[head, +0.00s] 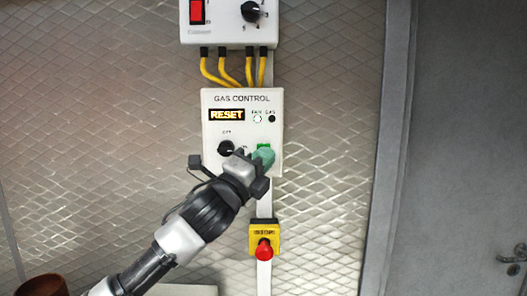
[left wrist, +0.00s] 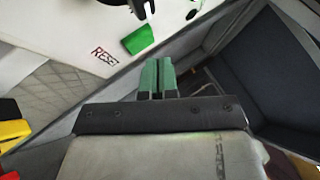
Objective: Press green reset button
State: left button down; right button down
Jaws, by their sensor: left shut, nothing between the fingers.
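The green reset button (head: 264,147) is on the lower right of the white GAS CONTROL panel (head: 213,168). My left gripper (head: 264,158) is in front of the panel and covers the button's lower part in the head view. In the left wrist view the green button (left wrist: 137,39) sits just beyond my shut green fingertips (left wrist: 157,70), up and left of them, beside a RESET label (left wrist: 104,56). A gap shows between tips and button there. The left fingers are together and empty. My right gripper is in neither view.
A black knob (head: 226,148) is left of the button. The panel display (head: 227,115) reads RESET. A red stop button (head: 264,249) on a yellow box sits below. Yellow cables (head: 249,68) run up to another white box (head: 225,30). A grey door (head: 460,150) is at right.

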pick_arm(q)
jog(key=shift+w, duration=0.15)
jog(key=shift+w, duration=0.25)
jog(key=shift+w+p, duration=0.4)
jog(key=shift+p, duration=0.05)
dwell(0.6)
jog(key=shift+s, duration=0.8)
jog(key=s, duration=0.5)
dwell(0.4)
